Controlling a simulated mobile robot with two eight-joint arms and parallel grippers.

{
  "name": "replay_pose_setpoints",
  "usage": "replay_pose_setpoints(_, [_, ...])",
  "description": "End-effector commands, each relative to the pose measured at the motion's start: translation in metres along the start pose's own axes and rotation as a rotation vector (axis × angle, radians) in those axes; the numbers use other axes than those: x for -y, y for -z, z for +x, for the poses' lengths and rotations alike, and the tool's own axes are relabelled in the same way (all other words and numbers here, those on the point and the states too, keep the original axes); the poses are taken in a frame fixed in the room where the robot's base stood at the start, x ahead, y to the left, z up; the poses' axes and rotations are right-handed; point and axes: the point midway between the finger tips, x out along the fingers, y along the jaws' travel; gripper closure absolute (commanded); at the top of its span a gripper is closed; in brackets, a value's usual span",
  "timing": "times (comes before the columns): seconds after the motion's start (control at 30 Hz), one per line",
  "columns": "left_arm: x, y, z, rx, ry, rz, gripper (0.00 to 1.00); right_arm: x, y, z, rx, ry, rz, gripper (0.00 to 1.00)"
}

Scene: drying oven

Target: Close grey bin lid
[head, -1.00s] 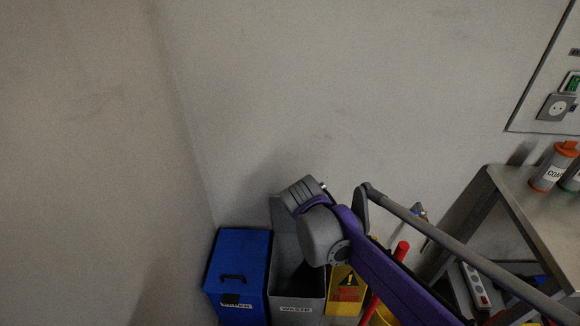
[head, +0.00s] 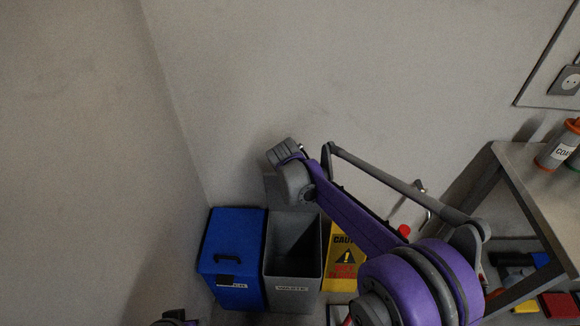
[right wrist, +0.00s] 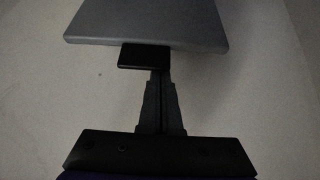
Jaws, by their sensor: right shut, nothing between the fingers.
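The grey waste bin (head: 292,268) stands open on the floor, its dark inside showing. Its grey lid (head: 271,187) is raised upright at the back, near the wall, and is partly hidden by my right arm. In the right wrist view, a flat grey panel that looks like the lid (right wrist: 150,22) fills the top, with a black handle-like block (right wrist: 143,57) at its edge. My right gripper (right wrist: 160,75) is shut and empty, its tips close to this block. I cannot tell if they touch. In the head view, its fingers are hidden behind my wrist.
A closed blue bin (head: 235,255) stands just left of the grey bin. A yellow caution sign (head: 344,258) stands to its right. A metal table (head: 515,165) with a canister (head: 557,148) is at the right. The wall is close behind the bins.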

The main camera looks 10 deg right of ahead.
Motion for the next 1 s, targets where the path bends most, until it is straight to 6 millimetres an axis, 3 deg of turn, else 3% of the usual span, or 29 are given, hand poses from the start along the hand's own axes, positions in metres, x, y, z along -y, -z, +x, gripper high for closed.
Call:
replay_pose_setpoints(0.03, [0.0, -0.002, 0.004, 0.001, 0.0, 0.0, 0.5, 0.0, -0.001, 0.015, 0.001, -0.001, 0.001, 1.0])
replay_pose_setpoints(0.2, [0.0, -0.004, 0.011, 0.004, 0.0, 0.0, 0.5, -0.001, -0.001, 0.048, 0.001, -0.001, 0.001, 1.0])
replay_pose_setpoints(0.4, [0.0, -0.005, 0.015, 0.006, 0.0, 0.0, 0.5, 0.0, 0.0, 0.072, 0.0, 0.0, 0.0, 1.0])
replay_pose_setpoints(1.0, [0.0, -0.006, 0.016, 0.006, 0.0, 0.0, 0.5, 0.0, -0.002, 0.077, -0.009, 0.0, -0.001, 1.0])
